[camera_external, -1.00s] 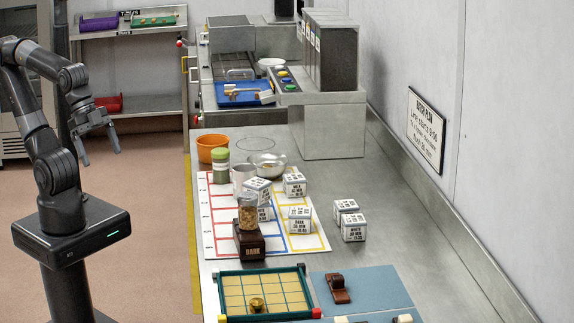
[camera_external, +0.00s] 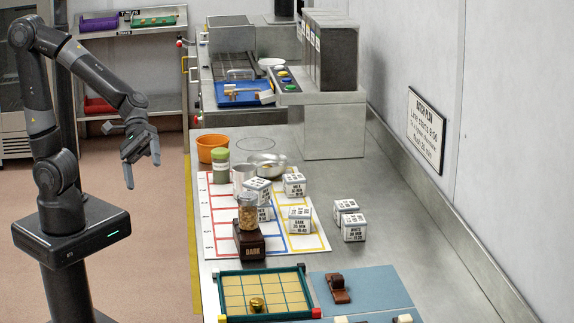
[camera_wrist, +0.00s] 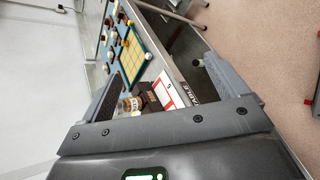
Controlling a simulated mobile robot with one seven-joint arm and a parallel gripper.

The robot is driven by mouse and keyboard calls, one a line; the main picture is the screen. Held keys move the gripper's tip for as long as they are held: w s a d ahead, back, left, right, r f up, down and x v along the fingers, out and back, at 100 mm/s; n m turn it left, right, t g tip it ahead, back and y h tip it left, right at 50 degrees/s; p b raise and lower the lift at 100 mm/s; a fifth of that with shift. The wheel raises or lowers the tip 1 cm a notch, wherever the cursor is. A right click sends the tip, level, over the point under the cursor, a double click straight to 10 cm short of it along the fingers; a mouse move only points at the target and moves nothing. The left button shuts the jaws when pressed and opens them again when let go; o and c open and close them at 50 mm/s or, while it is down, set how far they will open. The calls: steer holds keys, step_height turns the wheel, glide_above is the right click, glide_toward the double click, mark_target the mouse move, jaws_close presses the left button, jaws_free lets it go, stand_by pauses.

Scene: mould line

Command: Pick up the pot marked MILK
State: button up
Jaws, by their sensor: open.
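My gripper (camera_external: 143,172) is open and empty, fingers pointing down, in the air left of the bench. In the wrist view its two fingers (camera_wrist: 160,70) stand wide apart with nothing between them. I cannot make out a pot clearly marked MILK. A jar (camera_external: 247,213) with tan contents stands on a brown block (camera_external: 249,242) marked DARK; both also show in the wrist view, the jar (camera_wrist: 130,104) near the left finger. White printed cubes stand on the bench; the label on one (camera_external: 294,185) is too small to read surely.
A white mug (camera_external: 243,178), a green jar (camera_external: 220,165), an orange bowl (camera_external: 212,148) and a metal bowl (camera_external: 267,164) stand behind on the bench. A green-framed grid board (camera_external: 234,273) lies at the front. A wall bounds the bench on the right.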

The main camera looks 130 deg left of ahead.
steer(key=w+a+f+n+t+y, duration=0.1)
steer(key=w+a+n+t+y, duration=0.15)
steer(key=a+n, duration=0.45)
steer(key=n+t+y, duration=0.2)
steer(key=n+y, duration=0.8)
steer(key=n, duration=0.5)
glide_toward(256, 173)
steer(key=shift+g, duration=0.25)
steer(key=shift+a+x, duration=0.15)
steer(key=shift+x, duration=1.5)
steer(key=shift+a+x, duration=0.1)
steer(key=shift+x, duration=1.5)
steer(key=shift+s, duration=0.1)
steer(key=shift+c, duration=0.5)
steer(key=shift+r, duration=0.1)
steer(key=c, duration=1)
